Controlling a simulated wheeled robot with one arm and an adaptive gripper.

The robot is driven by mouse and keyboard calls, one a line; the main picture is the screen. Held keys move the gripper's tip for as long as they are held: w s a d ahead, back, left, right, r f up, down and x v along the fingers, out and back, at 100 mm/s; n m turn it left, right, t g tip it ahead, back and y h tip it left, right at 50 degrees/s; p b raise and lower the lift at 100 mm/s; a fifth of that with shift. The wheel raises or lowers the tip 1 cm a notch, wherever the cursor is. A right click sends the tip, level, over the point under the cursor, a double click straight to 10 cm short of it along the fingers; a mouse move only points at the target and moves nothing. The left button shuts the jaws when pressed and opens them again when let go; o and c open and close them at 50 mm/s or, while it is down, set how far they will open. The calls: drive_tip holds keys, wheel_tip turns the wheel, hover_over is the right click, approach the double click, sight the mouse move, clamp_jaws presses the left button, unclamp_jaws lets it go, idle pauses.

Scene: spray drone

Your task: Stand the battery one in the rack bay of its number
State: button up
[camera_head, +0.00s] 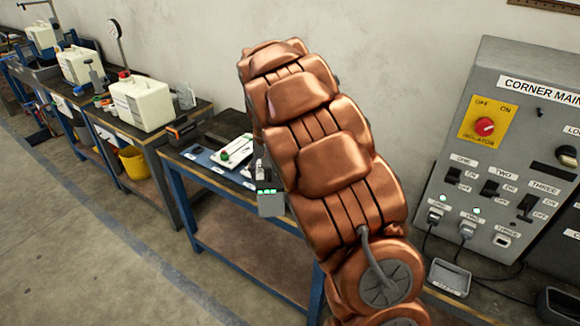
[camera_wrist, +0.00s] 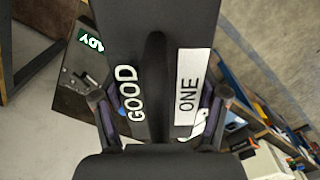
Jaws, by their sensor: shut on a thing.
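The battery one (camera_wrist: 157,75) fills the middle of the wrist view, a dark block with a white label reading ONE and the word GOOD. My gripper (camera_wrist: 160,108) is shut on it, one finger on each side. In the head view a grey box with green lights (camera_head: 271,204), apparently this battery, hangs in front of the bench edge beside my copper arm. My gripper is mostly hidden behind the arm there. I cannot make out a numbered rack bay in either view.
The blue-legged bench (camera_head: 265,262) holds a blue-grey mat with a pale green-knobbed tool (camera_head: 236,151). A grey control panel (camera_head: 510,150) with switches labelled ONE, TWO and THREE stands at right. White machines (camera_head: 142,103) line benches at left. The floor at left is open.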

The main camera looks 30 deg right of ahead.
drive_tip(key=w+a+n, duration=0.1)
drive_tip(key=a+n, duration=0.3)
drive_tip(key=a, duration=0.5)
drive_tip(key=shift+w+a+f+n, duration=0.2)
drive_tip(key=shift+a+f+n, duration=0.15)
drive_tip(key=shift+n, duration=0.05)
